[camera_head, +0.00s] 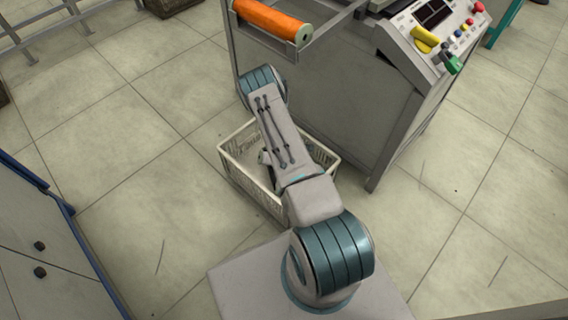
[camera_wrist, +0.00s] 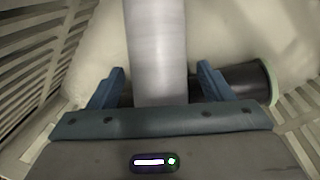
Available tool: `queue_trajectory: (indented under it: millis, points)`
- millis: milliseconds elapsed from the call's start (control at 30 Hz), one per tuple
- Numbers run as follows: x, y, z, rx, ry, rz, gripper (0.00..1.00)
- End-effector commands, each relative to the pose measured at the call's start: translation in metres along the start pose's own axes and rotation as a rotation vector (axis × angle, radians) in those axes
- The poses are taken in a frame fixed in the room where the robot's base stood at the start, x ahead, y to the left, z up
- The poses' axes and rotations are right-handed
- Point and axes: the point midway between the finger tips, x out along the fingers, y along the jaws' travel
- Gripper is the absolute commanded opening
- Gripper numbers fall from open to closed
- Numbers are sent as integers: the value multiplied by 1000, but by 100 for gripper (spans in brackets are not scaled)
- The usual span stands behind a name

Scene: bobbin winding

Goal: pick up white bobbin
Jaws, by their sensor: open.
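In the wrist view, a white bobbin (camera_wrist: 157,45) runs from the top edge down between the two blue fingers of my gripper (camera_wrist: 159,82). The gripper is open, with one finger on each side of the bobbin and a visible gap on both sides. The bobbin's near end is hidden by the gripper body. In the head view my arm reaches over the pale slatted crate (camera_head: 243,176); the bobbin and fingertips cannot be made out there.
A black bobbin (camera_wrist: 245,82) lies crosswise behind the fingers in the crate. Slatted crate walls (camera_wrist: 40,50) stand close on both sides. The grey machine (camera_head: 335,110) stands beside the crate, holding an orange bobbin (camera_head: 270,19). Floor left of the crate is clear.

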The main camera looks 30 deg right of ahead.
Motion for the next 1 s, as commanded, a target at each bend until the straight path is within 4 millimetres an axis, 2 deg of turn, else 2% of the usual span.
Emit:
queue_trajectory:
  millis: [133, 167, 333, 400, 767, 867, 1000]
  points:
    - [-1, 0, 1, 2, -1, 0, 73]
    - [-1, 0, 2, 3, -1, 0, 70]
    - [-1, 0, 2, 3, -1, 0, 23]
    - [-1, 1, 1, 2, -1, 0, 13]
    - [-8, 1, 0, 0, -1, 1, 13]
    - [-19, 3, 0, 0, -1, 1, 13]
    - [-43, 6, 0, 0, -1, 2, 13]
